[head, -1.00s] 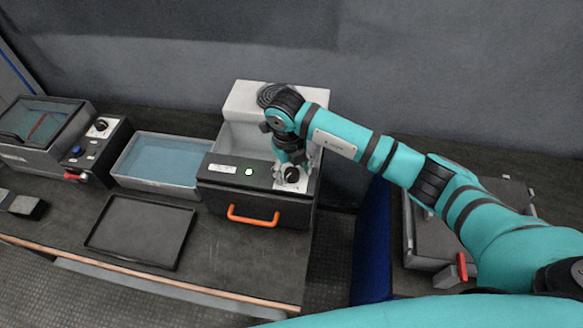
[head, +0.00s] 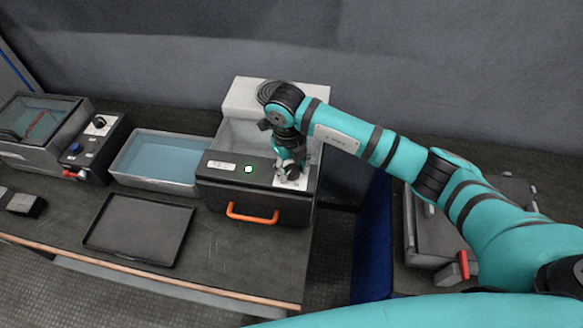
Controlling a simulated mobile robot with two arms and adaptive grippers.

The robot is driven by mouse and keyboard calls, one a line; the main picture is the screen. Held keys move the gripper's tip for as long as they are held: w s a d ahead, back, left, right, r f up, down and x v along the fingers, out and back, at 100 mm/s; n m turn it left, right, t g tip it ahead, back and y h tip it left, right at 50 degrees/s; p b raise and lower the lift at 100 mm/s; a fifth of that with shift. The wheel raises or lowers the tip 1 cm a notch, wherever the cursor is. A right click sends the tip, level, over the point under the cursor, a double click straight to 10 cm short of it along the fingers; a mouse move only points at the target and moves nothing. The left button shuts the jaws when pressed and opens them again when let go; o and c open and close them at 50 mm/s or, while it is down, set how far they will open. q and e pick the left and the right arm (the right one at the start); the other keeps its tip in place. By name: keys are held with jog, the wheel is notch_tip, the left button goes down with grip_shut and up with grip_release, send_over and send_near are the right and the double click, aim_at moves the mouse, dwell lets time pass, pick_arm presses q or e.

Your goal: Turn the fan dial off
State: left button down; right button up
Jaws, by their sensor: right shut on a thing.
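The fan unit (head: 215,195) is a black-fronted box with an orange handle (head: 251,213) and a lit green lamp (head: 248,169) on its top panel. The fan dial (head: 292,172) sits on a pale plate at the panel's right end. My right gripper (head: 290,168) points down at the dial and is shut on it. The fingers hide much of the dial, so its pointer direction cannot be read. My left gripper is not in view.
A clear-blue bin (head: 160,158) and a black tray (head: 138,229) stand left of the unit. A device with knobs (head: 88,150) is at the far left. A grey case with a red handle (head: 463,264) is at the right, beyond a blue panel (head: 371,240).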

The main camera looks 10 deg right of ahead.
aim_at(292, 172)
jog(key=n+b, duration=0.2)
jog(key=b, duration=0.1)
jog(key=n+b, duration=0.3)
jog(key=b, duration=0.1)
jog(key=n+b, duration=0.3)
jog(key=shift+f+t+y+b, duration=0.25)
jog(key=shift+t+y+b, duration=0.05)
jog(key=shift+b, duration=0.05)
jog(key=shift+d+r+n+b, duration=0.1)
jog(key=shift+r+n+b, duration=0.05)
jog(key=shift+n+b, duration=0.65)
jog(key=shift+r+n+b, duration=0.1)
jog(key=shift+n+b, duration=0.65)
jog(key=shift+n, duration=0.05)
jog(key=o, duration=1.2)
jog(key=shift+c, duration=0.2)
jog(key=shift+r, duration=0.1)
notch_tip(292, 172, up, 12)
jog(key=shift+s, duration=0.4)
